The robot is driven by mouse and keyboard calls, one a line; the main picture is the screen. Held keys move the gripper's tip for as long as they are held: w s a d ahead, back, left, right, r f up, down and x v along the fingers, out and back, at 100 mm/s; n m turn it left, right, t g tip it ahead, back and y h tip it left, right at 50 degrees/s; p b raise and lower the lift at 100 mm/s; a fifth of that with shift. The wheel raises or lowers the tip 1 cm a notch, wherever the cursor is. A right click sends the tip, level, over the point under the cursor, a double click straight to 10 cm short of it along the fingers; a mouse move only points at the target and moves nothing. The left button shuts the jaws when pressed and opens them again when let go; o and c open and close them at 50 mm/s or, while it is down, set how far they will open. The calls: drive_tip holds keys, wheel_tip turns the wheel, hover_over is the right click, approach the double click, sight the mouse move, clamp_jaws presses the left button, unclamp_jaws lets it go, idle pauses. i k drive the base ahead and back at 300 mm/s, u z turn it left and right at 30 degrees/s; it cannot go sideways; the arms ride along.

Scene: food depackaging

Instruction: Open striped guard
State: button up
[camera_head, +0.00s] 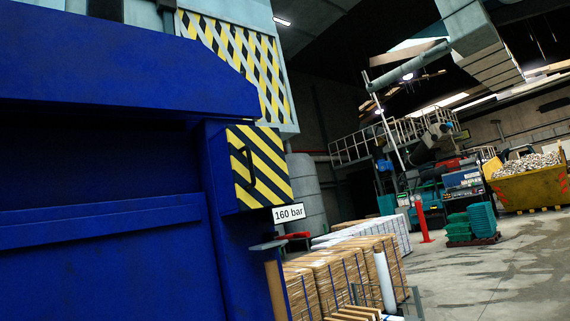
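A yellow-and-black striped guard (270,180) sits on the right front corner of a large blue machine (100,150), near the picture's centre. It looks like a flat, box-like cover with a dark handle (244,167) on its left part. It appears closed; what is behind it is hidden. A second striped panel, a mesh-like yellow-and-black grille (240,62), is higher up behind the blue machine. My gripper is not in view, so its opening and its distance to the guard cannot be told.
A "160 bar" sign (289,213) is just right of the guard's lower edge. Below stand strapped brown bales (345,272) and a pale upright post (384,280). Teal crates (482,219), a red post (423,222) and a yellow skip (530,190) are farther right. The right floor (490,280) is clear.

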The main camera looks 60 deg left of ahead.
sight(259, 167)
drive_tip(key=u, duration=0.45)
drive_tip(key=i, duration=1.25)
drive_tip(key=u, duration=0.8)
drive_tip(key=i, duration=0.35)
drive_tip(key=u, duration=0.3)
